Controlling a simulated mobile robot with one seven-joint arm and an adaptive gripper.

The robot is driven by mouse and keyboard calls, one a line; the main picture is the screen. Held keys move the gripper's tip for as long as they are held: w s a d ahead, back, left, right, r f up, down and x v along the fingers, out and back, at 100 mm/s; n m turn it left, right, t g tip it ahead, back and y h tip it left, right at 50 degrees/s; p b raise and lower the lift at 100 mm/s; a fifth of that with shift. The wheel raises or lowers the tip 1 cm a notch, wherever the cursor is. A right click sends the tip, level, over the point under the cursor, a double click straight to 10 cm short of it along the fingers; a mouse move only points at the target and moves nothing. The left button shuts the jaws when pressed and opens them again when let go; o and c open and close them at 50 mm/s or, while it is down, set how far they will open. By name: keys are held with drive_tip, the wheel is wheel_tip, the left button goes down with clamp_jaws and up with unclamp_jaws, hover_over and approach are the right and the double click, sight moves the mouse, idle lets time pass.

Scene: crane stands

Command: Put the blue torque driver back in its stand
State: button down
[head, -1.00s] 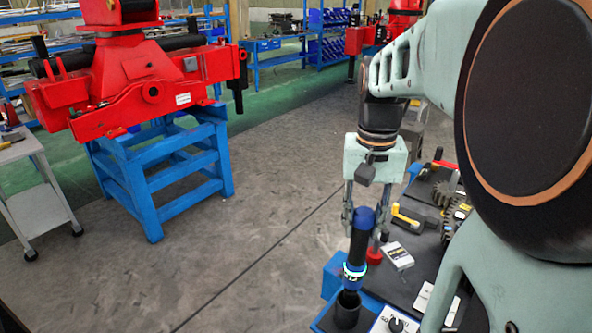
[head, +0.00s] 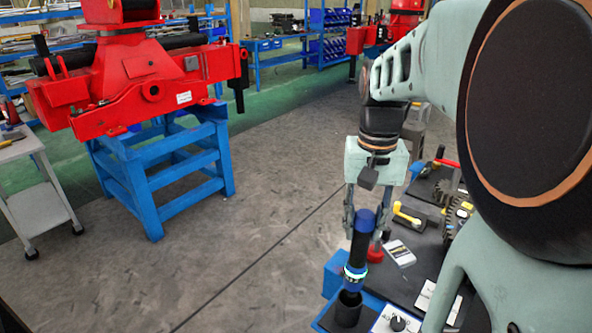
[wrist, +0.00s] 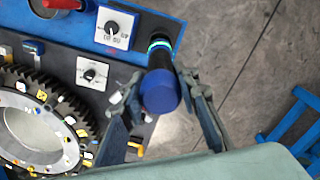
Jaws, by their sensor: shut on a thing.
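The blue torque driver (head: 358,246) has a blue cap, a dark body and a glowing ring near its lower end. It is close to upright, leaning slightly in the head view. My gripper (head: 365,229) is shut on its upper part, a finger on each side. The stand is a black round cup (head: 347,310) on a blue base. The driver's lower end is right at or just above the cup's mouth; I cannot tell whether it has entered. In the wrist view the driver (wrist: 162,92) points away from me and hides most of the cup.
A white dial plate (head: 392,322) is right of the cup. A grey gear (head: 445,190), a yellow-handled tool (head: 407,215), a red knob (head: 375,254) and a white label card (head: 400,254) lie on the dark bench. Open floor (head: 270,250) lies left; a red crane part (head: 150,85) rests on a blue stand.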

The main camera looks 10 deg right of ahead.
sight(359, 254)
drive_tip(key=shift+f+b, duration=2.75)
drive_tip(key=shift+f, duration=1.2)
drive_tip(key=c, duration=1.8)
unclamp_jaws()
drive_tip(key=shift+r, duration=0.1)
drive_tip(key=o, duration=0.4)
drive_tip(key=shift+r+p, duration=2.2)
drive_tip(key=shift+r, duration=0.3)
